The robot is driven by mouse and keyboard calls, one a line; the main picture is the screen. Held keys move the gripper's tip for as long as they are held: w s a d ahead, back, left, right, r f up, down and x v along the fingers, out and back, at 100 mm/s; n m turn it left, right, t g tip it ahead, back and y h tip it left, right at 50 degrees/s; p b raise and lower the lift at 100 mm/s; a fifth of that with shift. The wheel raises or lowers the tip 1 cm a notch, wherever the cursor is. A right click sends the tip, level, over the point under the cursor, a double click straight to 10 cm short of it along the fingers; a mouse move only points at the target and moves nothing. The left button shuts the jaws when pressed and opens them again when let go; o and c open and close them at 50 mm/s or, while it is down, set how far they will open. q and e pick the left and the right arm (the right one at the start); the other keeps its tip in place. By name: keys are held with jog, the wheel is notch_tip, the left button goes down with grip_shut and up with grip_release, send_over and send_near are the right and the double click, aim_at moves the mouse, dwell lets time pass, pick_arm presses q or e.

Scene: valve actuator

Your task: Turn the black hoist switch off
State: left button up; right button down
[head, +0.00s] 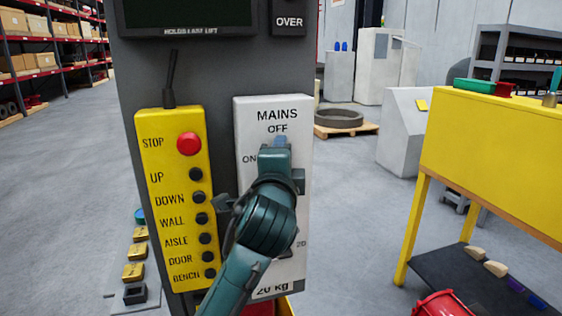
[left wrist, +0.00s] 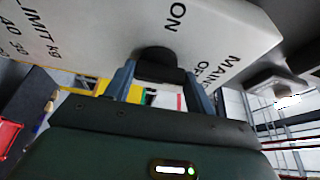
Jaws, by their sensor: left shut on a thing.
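The black hoist switch (left wrist: 157,58) sticks out from the white panel (head: 298,125) marked MAINS, OFF and ON. In the left wrist view it sits between the two blue-grey fingers of my left gripper (left wrist: 160,78), which is shut on it. In the head view my left gripper (head: 278,155) covers the switch, and my left arm comes up from below in front of the panel. I cannot tell which mark the switch points to. My right gripper is not in view.
A yellow pendant (head: 178,220) with a red STOP button (head: 188,144) and several black buttons hangs close left of the panel. A dark display (head: 190,12) is above.

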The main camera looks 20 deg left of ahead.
pick_arm(q)
jog(key=o, duration=1)
jog(key=b+v, duration=0.2)
jog(key=v, duration=1.1)
jog(key=shift+s, duration=0.1)
